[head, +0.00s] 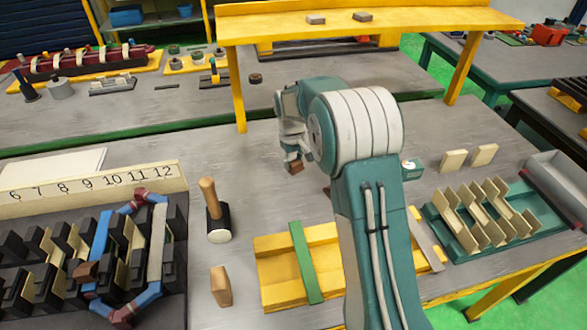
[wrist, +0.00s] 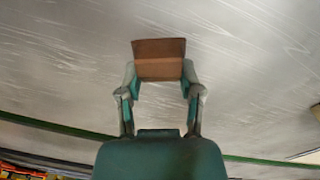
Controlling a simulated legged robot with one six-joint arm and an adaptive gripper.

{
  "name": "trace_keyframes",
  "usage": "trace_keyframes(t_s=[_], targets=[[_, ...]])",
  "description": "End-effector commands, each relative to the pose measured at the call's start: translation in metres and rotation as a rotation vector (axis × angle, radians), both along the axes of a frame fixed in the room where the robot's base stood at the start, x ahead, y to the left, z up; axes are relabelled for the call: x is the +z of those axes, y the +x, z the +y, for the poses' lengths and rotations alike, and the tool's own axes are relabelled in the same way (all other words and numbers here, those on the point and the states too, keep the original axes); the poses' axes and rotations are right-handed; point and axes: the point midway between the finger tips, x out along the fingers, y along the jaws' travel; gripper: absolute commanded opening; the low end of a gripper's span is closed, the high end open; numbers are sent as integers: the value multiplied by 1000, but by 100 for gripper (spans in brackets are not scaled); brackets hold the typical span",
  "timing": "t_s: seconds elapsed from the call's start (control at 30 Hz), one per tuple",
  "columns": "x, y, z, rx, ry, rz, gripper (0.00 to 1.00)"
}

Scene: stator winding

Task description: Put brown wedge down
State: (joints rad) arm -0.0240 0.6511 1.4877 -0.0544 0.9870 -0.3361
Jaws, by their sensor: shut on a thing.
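My gripper (head: 293,161) is over the middle of the grey workbench, behind the yellow tray in the head view. It is shut on the brown wedge (head: 297,167). In the wrist view the brown wedge (wrist: 159,59) sits between the two fingertips of my gripper (wrist: 160,78), with bare grey bench surface beyond it. I cannot tell how high the wedge is above the bench. My arm hides part of the bench and of the yellow tray.
A mallet (head: 213,210) and a wooden block (head: 221,286) stand left of the yellow tray (head: 275,272). The stator with coils (head: 95,262) lies at the left. A green rack (head: 490,215) is at the right. A yellow shelf (head: 370,22) spans the back.

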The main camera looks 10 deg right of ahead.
Motion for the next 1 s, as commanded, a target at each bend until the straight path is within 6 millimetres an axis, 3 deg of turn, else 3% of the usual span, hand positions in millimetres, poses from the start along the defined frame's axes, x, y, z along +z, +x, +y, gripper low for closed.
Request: trace_keyframes(t_s=[0.23,0.47,0.5,0.57,1.0], targets=[[-32,3,-2,1,0,2,0],[-37,4,-2,1,0,2,0],[-37,4,-1,1,0,3,65],[-37,4,-1,1,0,3,91],[-34,4,-1,0,0,0,91]])
